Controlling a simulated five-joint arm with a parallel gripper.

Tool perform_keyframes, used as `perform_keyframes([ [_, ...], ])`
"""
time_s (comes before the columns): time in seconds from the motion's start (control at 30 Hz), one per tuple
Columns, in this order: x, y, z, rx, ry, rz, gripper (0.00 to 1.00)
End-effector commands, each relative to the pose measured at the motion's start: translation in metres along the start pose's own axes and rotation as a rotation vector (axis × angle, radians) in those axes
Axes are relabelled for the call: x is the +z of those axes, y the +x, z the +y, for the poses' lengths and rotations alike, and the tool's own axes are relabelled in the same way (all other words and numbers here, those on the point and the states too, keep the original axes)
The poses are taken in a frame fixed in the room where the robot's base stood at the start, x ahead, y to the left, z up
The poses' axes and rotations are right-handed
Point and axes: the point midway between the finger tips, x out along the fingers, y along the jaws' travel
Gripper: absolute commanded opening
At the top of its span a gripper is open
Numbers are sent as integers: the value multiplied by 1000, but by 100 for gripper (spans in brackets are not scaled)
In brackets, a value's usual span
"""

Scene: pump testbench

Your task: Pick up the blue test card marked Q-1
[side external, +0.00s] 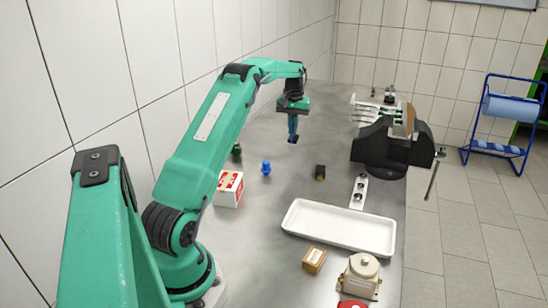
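My gripper (292,138) hangs pointing down at the end of my green arm, above the far part of the steel bench. Its blue fingers look close together with a dark tip, but they are too small to tell whether they are open or shut. I cannot make out a blue card marked Q-1 anywhere in this view. A small blue object (266,168) stands on the bench, nearer and to the left of the gripper; it looks like a knobbed piece rather than a flat card, and no marking is readable.
A red-and-white box (229,190), a dark green piece (236,149) and a small black block (320,172) stand on the bench. A white tray (340,245) lies nearer. A black vise (385,150) is at right. A cardboard box (314,260) and beige device (360,278) are in front.

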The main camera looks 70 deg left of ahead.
Motion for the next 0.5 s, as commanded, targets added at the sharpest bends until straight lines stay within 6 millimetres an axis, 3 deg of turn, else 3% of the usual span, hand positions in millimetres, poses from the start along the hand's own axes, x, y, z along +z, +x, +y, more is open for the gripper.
perform_keyframes([
  [0.2,20,-20,28,0,2,1,0],
  [0.5,31,-32,43,0,0,0,0],
])
